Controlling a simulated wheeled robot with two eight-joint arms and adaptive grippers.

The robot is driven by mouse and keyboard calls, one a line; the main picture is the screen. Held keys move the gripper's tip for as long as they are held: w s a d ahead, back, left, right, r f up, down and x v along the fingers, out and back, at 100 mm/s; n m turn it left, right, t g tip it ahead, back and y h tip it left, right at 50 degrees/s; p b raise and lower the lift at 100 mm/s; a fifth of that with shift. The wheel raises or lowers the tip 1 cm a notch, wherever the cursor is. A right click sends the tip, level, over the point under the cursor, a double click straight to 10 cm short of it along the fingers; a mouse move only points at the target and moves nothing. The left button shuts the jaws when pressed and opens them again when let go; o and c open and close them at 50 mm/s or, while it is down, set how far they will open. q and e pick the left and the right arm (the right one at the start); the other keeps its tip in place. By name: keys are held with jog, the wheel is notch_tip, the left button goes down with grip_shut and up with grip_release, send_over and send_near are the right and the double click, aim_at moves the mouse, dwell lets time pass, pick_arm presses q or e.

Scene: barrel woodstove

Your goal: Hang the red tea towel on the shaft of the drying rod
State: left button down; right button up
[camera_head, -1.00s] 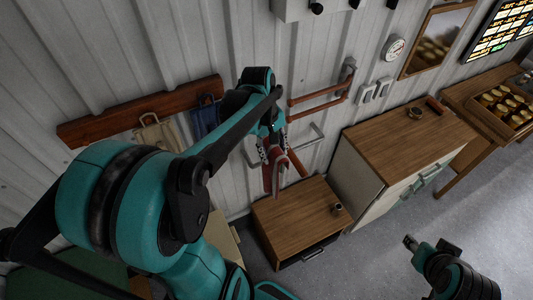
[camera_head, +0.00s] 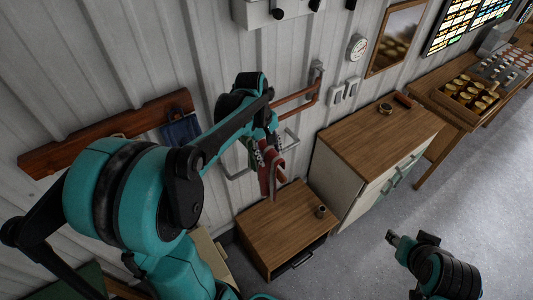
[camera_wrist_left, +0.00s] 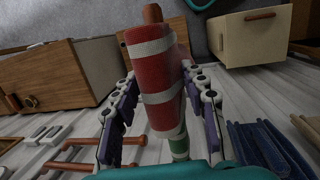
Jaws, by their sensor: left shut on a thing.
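The red tea towel (camera_head: 272,177) hangs from my left gripper (camera_head: 268,156), near the back wall and above the small wooden cabinet. In the left wrist view the towel (camera_wrist_left: 158,68) is red with pale bands, and the fingers of my left gripper (camera_wrist_left: 165,95) are shut on it from both sides. A brown rod end (camera_wrist_left: 152,13), seemingly the drying rod, shows just beyond the towel; the towel hides most of its shaft. I cannot tell whether they touch. A green cloth with a pale band (camera_wrist_left: 179,144) shows behind the towel. My right gripper (camera_head: 411,238) looks open and empty, low at right.
The small cabinet (camera_head: 278,222) bears a small dark cup (camera_head: 321,211). A larger wooden-topped cabinet (camera_head: 375,135) stands to its right. Copper pipes (camera_head: 297,103) run along the wall. A wooden rack (camera_head: 90,142) with a blue cloth (camera_head: 181,130) is at left.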

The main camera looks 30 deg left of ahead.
pick_arm(q)
jog(key=shift+f+b, duration=2.1)
jog(key=shift+f, duration=0.75)
jog(key=c, duration=0.8)
grip_release()
jog(key=shift+o, duration=0.2)
jog(key=shift+r, duration=0.15)
